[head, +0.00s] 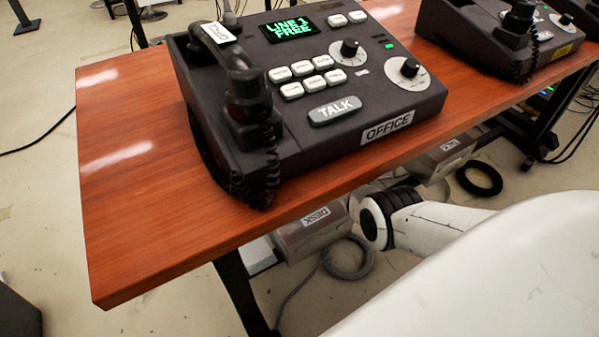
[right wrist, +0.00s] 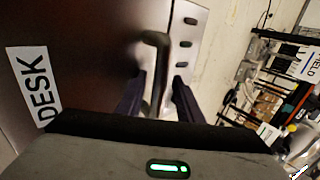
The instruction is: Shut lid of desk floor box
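The desk floor box (head: 312,232) is on the floor under the table in the head view, a grey box with a DESK label, partly hidden by the table edge. In the right wrist view a dark panel (right wrist: 85,75) carries a large DESK label (right wrist: 34,88). A dark bent handle (right wrist: 156,45) stands beside it, next to a pale metal strip (right wrist: 186,40) with dark slots. My right gripper (right wrist: 157,80) has its two dark fingers apart, with the handle between them; contact is unclear. How far the lid stands open cannot be told. My left gripper is out of view.
A wooden table (head: 130,215) stands over the box, bearing a desk phone (head: 300,150) marked OFFICE. Another grey floor box (head: 440,158) lies further right. A grey cable (head: 350,268) curls beside the desk box, and a table leg (head: 238,290) stands close on its left.

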